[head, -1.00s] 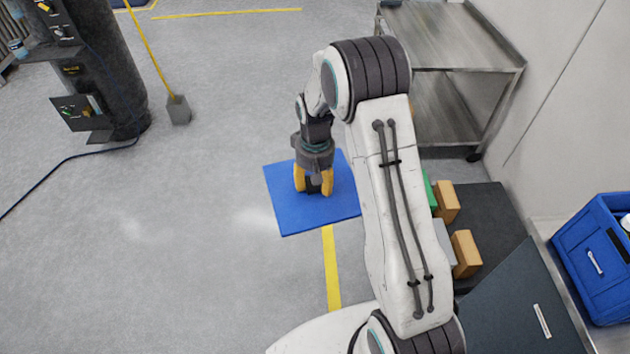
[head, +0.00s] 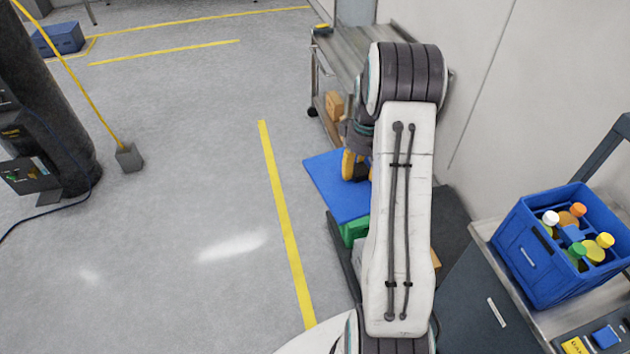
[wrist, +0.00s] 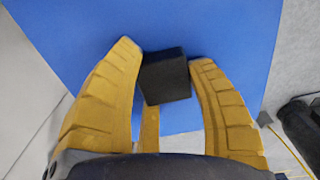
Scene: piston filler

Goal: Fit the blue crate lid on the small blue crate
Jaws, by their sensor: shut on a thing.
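The blue crate lid (head: 338,195) is a flat blue panel with a dark block-shaped handle (wrist: 168,80). My gripper (head: 353,165) is shut on that handle, with a yellow finger on each side of it in the wrist view. The lid hangs below the fingers, and my arm hides its right part in the head view. A blue crate (head: 525,255) stands at the right on a bench, open at the top, with several capped bottles inside. The lid is well to the left of this crate.
A green item (head: 354,230) and a dark low platform (head: 345,262) show beside my arm, below the lid. A metal cart (head: 345,50) stands behind. Another blue box (head: 58,38) sits on the floor at far left. The floor at centre left is clear.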

